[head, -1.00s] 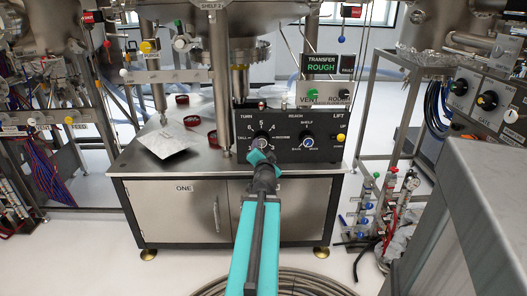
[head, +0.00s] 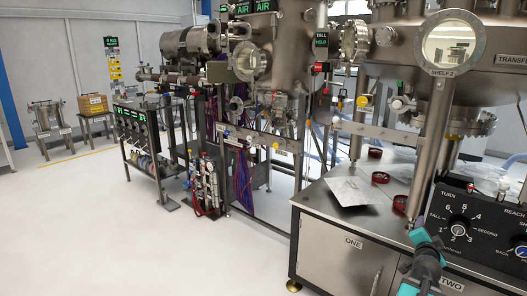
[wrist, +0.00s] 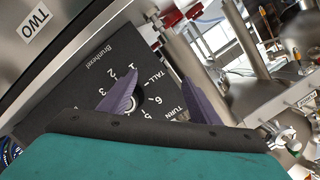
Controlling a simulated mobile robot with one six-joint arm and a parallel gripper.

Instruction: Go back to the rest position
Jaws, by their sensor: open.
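My gripper shows in the wrist view (wrist: 159,82) as two purple fingers spread apart with nothing between them. Beyond the fingers is the black control panel (wrist: 98,62) with its numbered TURN dial, partly covered by the left finger. In the head view my teal and dark wrist is at the lower right, in front of the panel (head: 483,212); the fingertips cannot be made out there. The TURN knob (head: 459,228) stands just above and right of the wrist. I cannot tell whether the fingers touch it.
The steel cabinet (head: 340,258) with doors ONE and TWO fills the lower right. A pale plate (head: 350,191) and red rings (head: 380,177) lie on its top. Vacuum chambers and pipework stand behind. A valve rack (head: 205,185) stands left of centre. The floor (head: 90,235) at left is clear.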

